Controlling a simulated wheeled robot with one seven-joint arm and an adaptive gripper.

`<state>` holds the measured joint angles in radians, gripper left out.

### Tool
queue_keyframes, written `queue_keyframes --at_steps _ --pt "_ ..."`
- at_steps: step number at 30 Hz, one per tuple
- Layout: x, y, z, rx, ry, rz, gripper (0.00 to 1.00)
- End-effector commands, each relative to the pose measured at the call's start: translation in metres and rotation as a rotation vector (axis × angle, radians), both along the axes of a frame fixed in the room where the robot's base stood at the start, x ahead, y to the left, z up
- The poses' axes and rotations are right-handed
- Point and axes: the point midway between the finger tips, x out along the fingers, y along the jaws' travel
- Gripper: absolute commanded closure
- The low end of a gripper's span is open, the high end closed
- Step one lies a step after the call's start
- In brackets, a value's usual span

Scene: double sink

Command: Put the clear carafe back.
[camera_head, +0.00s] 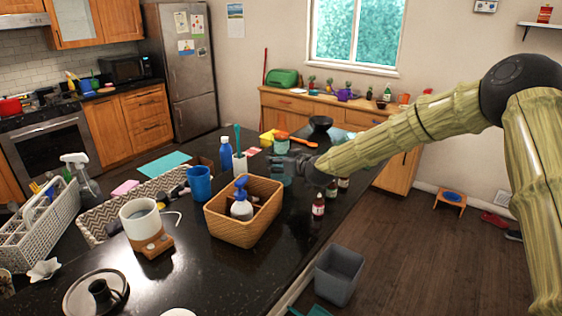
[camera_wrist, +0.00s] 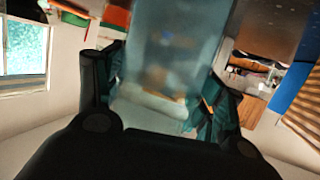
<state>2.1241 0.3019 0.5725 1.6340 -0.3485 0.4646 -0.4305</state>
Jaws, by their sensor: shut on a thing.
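The clear carafe (camera_wrist: 165,60) fills the middle of the wrist view as a bluish see-through body. A paler band crosses its near end. My gripper (camera_wrist: 163,98) is shut on it, with a dark teal finger on each side. The carafe is hard to make out there; a pale greenish see-through shape (camera_head: 281,146) shows right above the gripper. I cannot tell whether the carafe touches the counter.
The wicker basket (camera_head: 262,226) holds a blue-topped pump bottle (camera_head: 241,208). A blue cup (camera_head: 199,184), a blue bottle (camera_head: 226,154) and a white container (camera_head: 141,219) stand to the left. Small dark red bottles (camera_head: 318,206) line the counter's right edge. A grey bin (camera_head: 339,276) stands on the floor.

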Motion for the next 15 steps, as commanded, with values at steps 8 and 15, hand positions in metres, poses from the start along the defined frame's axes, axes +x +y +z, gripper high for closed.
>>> queue_keyframes --at_steps 8,15 --pt "-0.0001 0.0002 -0.0025 0.0 0.0 0.0 0.09" --pt "-0.0001 0.0001 -0.0023 0.0 0.0 0.0 0.09"
